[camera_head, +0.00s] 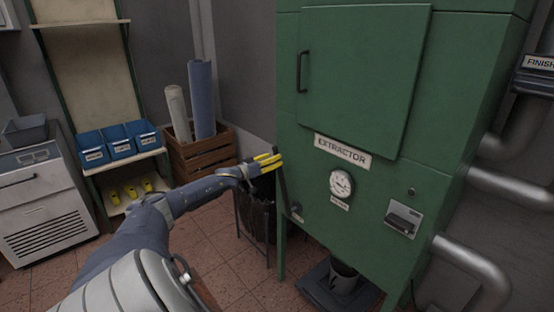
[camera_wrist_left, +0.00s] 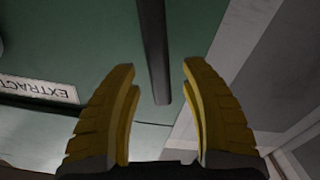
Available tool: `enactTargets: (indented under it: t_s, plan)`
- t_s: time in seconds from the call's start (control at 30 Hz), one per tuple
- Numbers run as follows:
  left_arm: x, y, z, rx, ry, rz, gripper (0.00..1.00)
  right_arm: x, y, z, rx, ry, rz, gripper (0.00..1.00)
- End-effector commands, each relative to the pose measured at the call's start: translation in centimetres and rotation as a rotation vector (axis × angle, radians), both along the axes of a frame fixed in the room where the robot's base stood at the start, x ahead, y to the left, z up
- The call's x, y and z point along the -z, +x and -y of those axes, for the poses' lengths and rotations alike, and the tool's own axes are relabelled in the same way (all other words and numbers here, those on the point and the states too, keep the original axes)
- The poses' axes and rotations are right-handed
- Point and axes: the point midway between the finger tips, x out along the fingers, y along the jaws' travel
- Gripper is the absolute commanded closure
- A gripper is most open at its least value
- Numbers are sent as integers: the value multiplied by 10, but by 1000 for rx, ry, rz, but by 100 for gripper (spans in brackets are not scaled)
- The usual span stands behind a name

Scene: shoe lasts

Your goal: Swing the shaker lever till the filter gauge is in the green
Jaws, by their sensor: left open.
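The green extractor cabinet (camera_head: 300,120) fills the right half of the head view. Its round white filter gauge (camera_head: 341,184) sits below the EXTRACTOR label; the needle is too small to read. The shaker lever (camera_head: 284,187) is a dark bar at the cabinet's left front edge. My left gripper (camera_head: 268,162), with yellow fingers, is open at the lever's upper part. In the left wrist view the lever (camera_wrist_left: 154,45) runs between the open left gripper's fingers (camera_wrist_left: 160,75), with a gap on both sides. My right gripper is not in view.
A wooden crate (camera_head: 190,165) with rolls stands behind my left arm. Blue bins (camera_head: 120,146) sit on a shelf at left. A dark bin (camera_head: 257,225) stands beside the cabinet. Pipes (camera_head: 510,188) run along the right. Floor (camera_head: 215,250) is open in front.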

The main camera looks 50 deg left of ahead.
Motion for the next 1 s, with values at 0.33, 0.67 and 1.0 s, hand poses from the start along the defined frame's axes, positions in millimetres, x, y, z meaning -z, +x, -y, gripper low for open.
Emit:
enactTargets:
  t_s: [0.33,0.67,1.0]
  plan:
    - [-1,19,0,0,0,1,55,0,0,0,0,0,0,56]
    - [0,24,0,0,0,0,55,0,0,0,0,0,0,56]
    - [0,24,0,1,0,-1,66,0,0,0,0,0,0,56]
